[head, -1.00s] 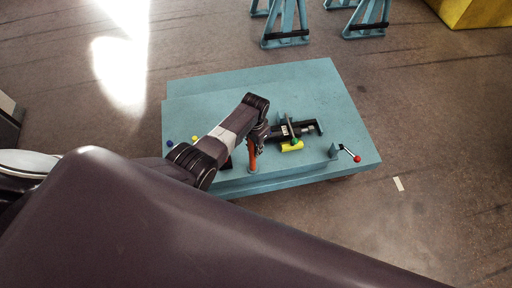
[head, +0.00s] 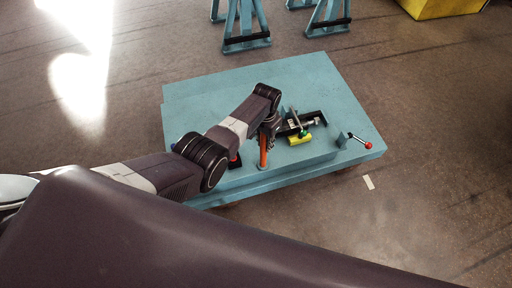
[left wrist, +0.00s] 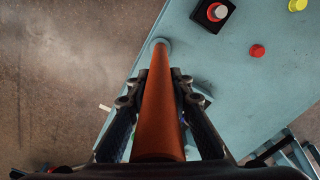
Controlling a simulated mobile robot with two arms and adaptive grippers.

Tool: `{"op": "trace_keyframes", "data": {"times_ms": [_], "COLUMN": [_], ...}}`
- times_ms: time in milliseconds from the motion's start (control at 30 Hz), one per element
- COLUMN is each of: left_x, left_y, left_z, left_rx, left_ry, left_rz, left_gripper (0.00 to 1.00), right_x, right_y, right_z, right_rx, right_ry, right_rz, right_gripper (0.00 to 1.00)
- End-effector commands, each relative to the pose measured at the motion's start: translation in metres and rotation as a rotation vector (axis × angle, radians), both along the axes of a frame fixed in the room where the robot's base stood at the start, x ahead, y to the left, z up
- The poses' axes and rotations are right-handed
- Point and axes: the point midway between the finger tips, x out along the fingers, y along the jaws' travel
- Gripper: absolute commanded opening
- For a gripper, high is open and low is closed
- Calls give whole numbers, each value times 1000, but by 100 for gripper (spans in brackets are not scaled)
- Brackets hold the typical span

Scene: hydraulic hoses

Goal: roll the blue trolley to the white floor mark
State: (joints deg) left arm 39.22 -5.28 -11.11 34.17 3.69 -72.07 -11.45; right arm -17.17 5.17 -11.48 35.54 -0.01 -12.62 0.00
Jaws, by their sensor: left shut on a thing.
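The blue trolley (head: 220,92) has a flat light-blue top and stands in the middle of the head view. An upright orange handle (head: 263,150) rises near its front edge. My left gripper (left wrist: 158,78) is shut on this handle, with a finger on each side of it in the left wrist view; the handle (left wrist: 160,115) runs between them. The white floor mark (head: 368,182) is a small pale strip on the floor, just in front of the trolley's right corner and apart from it in the picture. It also shows in the left wrist view (left wrist: 105,107). My right gripper is not in view.
On the trolley are a yellow part (head: 300,139), a black bracket and a red-knobbed lever (head: 368,145). Blue stands (head: 240,25) are behind, and a yellow box (head: 445,8) is at the back right. Floor to the right is clear.

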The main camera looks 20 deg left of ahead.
Motion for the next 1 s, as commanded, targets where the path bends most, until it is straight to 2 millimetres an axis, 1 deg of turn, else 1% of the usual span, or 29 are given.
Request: {"op": "trace_keyframes", "data": {"times_ms": [33,167,433,633,667,700,800,1000], "left_x": [-9,-8,-9,-9,-9,-9,-8,-5], "left_y": [3,0,0,-1,-1,-2,-2,-2], "left_z": [-6,-7,-8,-8,-9,-8,-7,-6], "left_rx": [12,16,18,16,16,15,14,15], "left_ry": [31,36,40,42,41,42,37,31], "left_rz": [1,2,3,3,3,3,3,2], "left_gripper": [0,0,0,0,23,28,37,37], "right_x": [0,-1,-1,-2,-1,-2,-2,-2], "right_y": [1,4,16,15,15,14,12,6], "right_z": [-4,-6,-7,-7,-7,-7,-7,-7], "right_rx": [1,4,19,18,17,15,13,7], "right_ry": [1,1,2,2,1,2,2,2], "right_rz": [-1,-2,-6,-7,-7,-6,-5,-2], "right_gripper": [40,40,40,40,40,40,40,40]}}
